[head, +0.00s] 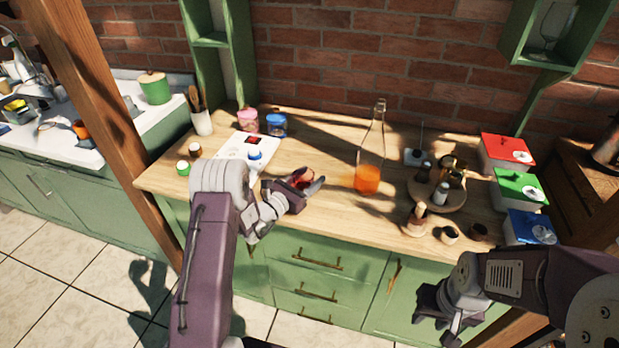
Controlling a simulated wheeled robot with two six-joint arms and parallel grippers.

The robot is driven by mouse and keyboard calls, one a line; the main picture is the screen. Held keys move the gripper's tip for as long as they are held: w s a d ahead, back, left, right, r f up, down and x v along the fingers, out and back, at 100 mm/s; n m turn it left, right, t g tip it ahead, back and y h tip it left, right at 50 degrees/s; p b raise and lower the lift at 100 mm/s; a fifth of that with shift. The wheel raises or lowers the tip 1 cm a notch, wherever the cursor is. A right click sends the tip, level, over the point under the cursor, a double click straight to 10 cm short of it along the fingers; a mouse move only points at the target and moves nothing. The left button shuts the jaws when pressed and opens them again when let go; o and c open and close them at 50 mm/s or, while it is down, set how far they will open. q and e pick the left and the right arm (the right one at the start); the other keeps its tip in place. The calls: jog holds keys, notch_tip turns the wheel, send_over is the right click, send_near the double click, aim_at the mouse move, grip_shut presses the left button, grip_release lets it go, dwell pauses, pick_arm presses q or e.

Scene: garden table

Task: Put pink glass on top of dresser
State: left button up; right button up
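The green dresser (322,254) has a pale wooden top (318,145) and stands against the brick wall. My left gripper (310,185) is low at the front part of this top, left of the orange bottle. A small reddish, glassy thing (299,179) shows between its fingers; it may be the pink glass, but the fingers hide much of it. I cannot tell whether they grip it. My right gripper (437,312) is in front of the dresser, below its top, with its fingers apart and nothing seen between them.
A tall bottle of orange liquid (368,178) stands right of my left gripper. A round tray (446,205) with small jars is further right, beside red (505,150), green and blue boxes. A pink-lidded jar (248,121) and blue-lidded jar (276,124) stand at back left.

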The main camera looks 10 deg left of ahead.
pick_arm(q)
jog(key=o, duration=0.4)
